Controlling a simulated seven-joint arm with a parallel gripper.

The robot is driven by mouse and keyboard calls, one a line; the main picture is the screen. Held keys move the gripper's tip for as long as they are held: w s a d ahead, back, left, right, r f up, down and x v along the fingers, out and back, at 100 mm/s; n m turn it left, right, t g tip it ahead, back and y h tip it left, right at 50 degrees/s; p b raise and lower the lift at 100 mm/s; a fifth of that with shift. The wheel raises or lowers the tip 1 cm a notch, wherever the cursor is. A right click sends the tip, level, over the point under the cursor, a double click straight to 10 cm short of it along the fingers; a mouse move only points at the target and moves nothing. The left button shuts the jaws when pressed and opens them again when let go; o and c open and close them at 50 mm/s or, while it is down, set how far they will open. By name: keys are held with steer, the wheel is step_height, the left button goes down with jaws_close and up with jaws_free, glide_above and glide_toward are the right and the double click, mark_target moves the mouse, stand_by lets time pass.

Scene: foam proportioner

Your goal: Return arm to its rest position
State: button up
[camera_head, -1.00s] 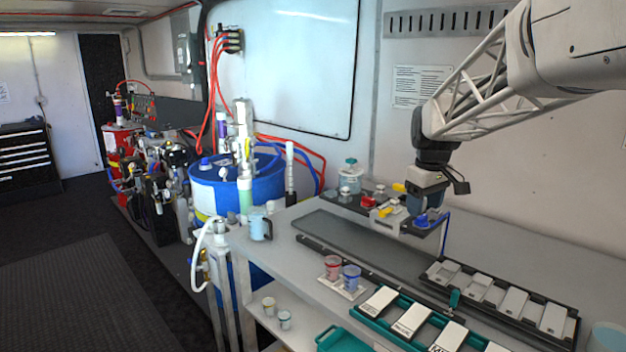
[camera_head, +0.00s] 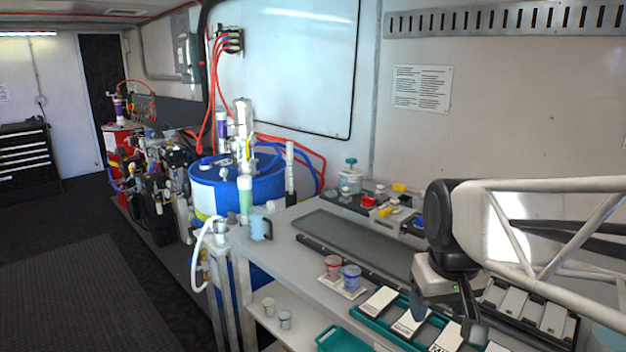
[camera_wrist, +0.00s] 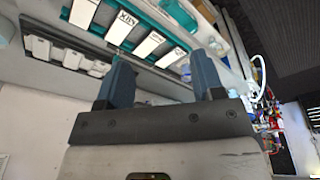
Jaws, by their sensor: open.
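My gripper (camera_head: 420,308) hangs over the teal tray (camera_head: 368,340) at the front right of the bench, its arm reaching in from the right. In the wrist view the two dark blue fingers of my gripper (camera_wrist: 160,72) stand wide apart with nothing between them. In the head view the wrist hides part of the tray and of the dark rack behind it. I cannot tell the exact height of the fingertips above the tray.
White labelled cards (camera_head: 379,301) lie in the teal tray. A red cup (camera_head: 333,268) and a blue cup (camera_head: 351,277) stand left of my gripper. A rack of pale blocks (camera_head: 522,305) sits at right. The long grey tray (camera_head: 350,240) is empty.

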steer(key=s+a+f+m, duration=0.1)
steer(key=s+f, duration=0.3)
steer(key=s, duration=0.4)
steer(key=shift+s+f, duration=0.2)
